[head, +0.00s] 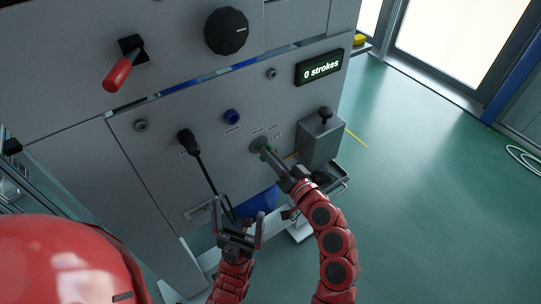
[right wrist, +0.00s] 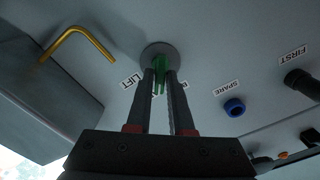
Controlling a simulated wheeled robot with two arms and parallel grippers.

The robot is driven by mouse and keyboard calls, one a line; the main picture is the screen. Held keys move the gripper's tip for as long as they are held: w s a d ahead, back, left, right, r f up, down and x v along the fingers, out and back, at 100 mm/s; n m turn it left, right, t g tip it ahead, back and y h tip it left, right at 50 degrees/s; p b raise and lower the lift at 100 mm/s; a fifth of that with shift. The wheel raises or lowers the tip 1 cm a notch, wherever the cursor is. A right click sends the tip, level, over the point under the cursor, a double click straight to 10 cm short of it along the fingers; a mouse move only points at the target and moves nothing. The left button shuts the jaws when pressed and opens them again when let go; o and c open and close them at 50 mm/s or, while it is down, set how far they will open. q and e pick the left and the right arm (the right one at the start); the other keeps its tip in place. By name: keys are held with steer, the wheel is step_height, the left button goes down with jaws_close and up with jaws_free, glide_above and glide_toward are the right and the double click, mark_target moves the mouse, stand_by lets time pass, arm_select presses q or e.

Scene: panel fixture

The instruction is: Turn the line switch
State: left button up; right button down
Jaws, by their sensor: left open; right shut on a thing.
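A small green switch handle on a round grey plate (head: 257,144) sits low on the panel front, with small labels around it. In the right wrist view the green handle (right wrist: 160,65) points out from its plate, and a label beside it reads "LIFT"; another label is mostly hidden by my fingers. My right gripper (head: 266,153) is shut on this green handle, with one finger on each side of it (right wrist: 159,76). My left gripper (head: 240,212) is open and empty, below and left of the switch, in front of the panel's lower part.
A blue knob (head: 232,117) labelled "SPARE" in the wrist view and a black lever (head: 186,138) are left of the switch. Higher are a red lever (head: 118,74), a black dial (head: 227,31) and a "0 strokes" display (head: 319,68).

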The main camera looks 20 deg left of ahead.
steer(key=shift+d+m, duration=0.1)
steer(key=shift+m, duration=0.5)
steer(key=c, duration=0.9)
jaws_free()
steer(key=shift+v, duration=8.65)
steer(key=shift+f, duration=0.1)
